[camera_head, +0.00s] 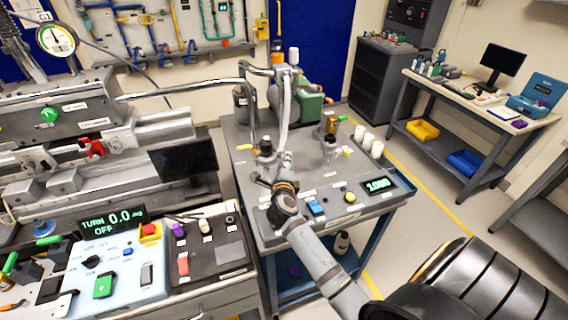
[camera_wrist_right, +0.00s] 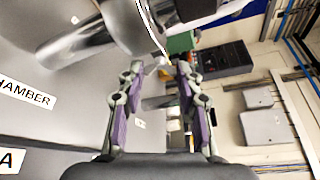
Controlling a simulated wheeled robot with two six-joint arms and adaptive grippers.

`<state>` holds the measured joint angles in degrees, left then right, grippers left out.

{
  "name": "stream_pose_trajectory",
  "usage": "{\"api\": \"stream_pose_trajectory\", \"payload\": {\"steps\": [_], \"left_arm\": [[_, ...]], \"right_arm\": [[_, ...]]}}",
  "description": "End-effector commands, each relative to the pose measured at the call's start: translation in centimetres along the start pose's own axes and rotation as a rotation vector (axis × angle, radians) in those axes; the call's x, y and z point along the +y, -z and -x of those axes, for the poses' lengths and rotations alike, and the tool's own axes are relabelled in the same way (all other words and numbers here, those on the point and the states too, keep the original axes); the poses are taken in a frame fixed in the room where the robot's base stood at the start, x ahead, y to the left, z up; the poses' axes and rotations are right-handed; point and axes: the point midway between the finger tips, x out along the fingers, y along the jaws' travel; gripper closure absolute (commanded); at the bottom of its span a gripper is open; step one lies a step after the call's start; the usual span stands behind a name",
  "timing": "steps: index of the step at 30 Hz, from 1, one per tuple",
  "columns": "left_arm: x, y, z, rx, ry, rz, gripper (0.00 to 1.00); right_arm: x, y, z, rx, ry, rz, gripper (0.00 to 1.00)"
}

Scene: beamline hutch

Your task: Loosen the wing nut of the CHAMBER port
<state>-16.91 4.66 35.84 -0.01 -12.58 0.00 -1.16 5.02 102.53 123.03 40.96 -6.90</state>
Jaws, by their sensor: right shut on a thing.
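The CHAMBER port shows in the right wrist view as a large shiny metal pipe and flange (camera_wrist_right: 75,42) beside the CHAMBER label (camera_wrist_right: 25,94). In the head view the metal port fitting (camera_head: 266,147) stands on the grey cart top. My left gripper is out of view.
The cart (camera_head: 350,212) carries a second metal fitting (camera_head: 330,146), white cylinders (camera_head: 370,146), a green pump (camera_head: 308,104) and a lit display (camera_head: 378,185). A control panel (camera_head: 110,270) reading TURN 0.0 OFF stands left.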

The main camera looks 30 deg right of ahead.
Motion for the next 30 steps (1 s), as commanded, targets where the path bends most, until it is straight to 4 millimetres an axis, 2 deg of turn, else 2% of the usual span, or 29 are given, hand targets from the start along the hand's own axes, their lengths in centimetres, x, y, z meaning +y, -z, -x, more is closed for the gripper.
{"api": "stream_pose_trajectory", "payload": {"steps": [5, 12, 23, 24, 28, 30], "left_arm": [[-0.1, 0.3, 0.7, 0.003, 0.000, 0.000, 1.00], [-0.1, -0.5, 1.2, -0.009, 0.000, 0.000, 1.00], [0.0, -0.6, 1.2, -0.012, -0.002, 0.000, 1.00], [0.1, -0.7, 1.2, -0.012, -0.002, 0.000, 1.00], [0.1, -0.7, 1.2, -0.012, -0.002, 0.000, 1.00], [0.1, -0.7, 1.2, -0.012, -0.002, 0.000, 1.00]], "right_arm": [[0.0, 0.0, 0.0, 0.004, 0.030, 0.077, 0.96], [0.2, 0.0, 0.0, 0.002, 0.112, 0.271, 0.96], [0.3, 0.0, -0.1, 0.001, 0.125, 0.298, 0.96], [0.3, 0.0, -0.1, 0.001, 0.125, 0.298, 0.60], [0.3, 0.0, -0.1, 0.001, 0.125, 0.298, 0.42], [0.3, 0.0, -0.1, 0.001, 0.124, 0.298, 0.42]]}}
